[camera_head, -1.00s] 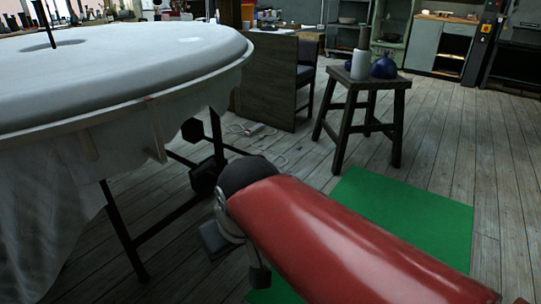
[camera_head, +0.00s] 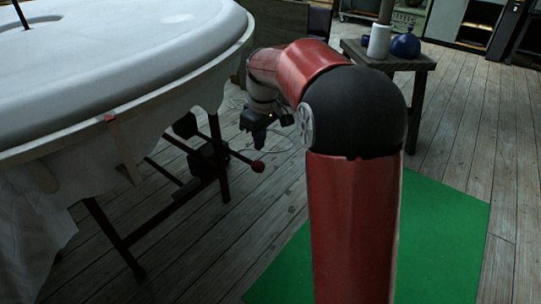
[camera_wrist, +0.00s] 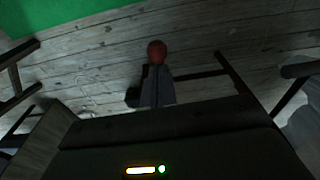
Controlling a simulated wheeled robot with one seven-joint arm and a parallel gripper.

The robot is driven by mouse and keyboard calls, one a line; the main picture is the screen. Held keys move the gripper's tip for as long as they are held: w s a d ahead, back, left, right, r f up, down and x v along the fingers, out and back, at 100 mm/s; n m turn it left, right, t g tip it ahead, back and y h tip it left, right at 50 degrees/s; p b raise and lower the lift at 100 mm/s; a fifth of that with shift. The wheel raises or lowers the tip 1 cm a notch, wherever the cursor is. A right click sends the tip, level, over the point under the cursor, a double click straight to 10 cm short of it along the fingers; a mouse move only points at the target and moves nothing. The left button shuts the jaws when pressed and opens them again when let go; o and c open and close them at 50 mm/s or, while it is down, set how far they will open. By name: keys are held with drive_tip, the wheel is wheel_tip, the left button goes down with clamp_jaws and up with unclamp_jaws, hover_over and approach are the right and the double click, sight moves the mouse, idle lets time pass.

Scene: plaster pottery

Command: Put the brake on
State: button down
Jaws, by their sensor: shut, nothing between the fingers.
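A lever with a round red knob (camera_head: 258,166) sticks out from the dark metal frame under the large white round table (camera_head: 130,55). The red knob also shows in the wrist view (camera_wrist: 157,51), just past the tips of my shut gripper (camera_wrist: 158,72). In the head view my gripper (camera_head: 260,143) points down, above the knob in the picture, and appears empty. Contact with the knob cannot be told. A dark block (camera_head: 207,160) sits on the frame behind the lever; the lever's rod is mostly hidden in the wrist view.
A pale cloth (camera_head: 35,205) hangs from the table's rim. A dark stool (camera_head: 425,64) with a white container (camera_head: 379,41) and a blue vessel (camera_head: 405,45) stands at the back right. A green mat (camera_head: 440,230) lies on the wooden floor; cables lie behind my gripper.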

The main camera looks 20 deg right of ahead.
sight(259, 162)
drive_tip(key=shift+w+d+f, duration=0.1)
drive_tip(key=shift+w+d, duration=0.1)
drive_tip(key=shift+w, duration=0.2)
drive_tip(key=shift+f, duration=0.1)
drive_tip(key=shift+w+a+f+b, duration=0.1)
drive_tip(key=shift+a+f+b, duration=0.05)
drive_tip(key=shift+f+b, duration=1.35)
drive_tip(key=shift+w+a+f+b, duration=0.1)
drive_tip(key=shift+f+b, duration=0.85)
drive_tip(key=shift+f, duration=0.95)
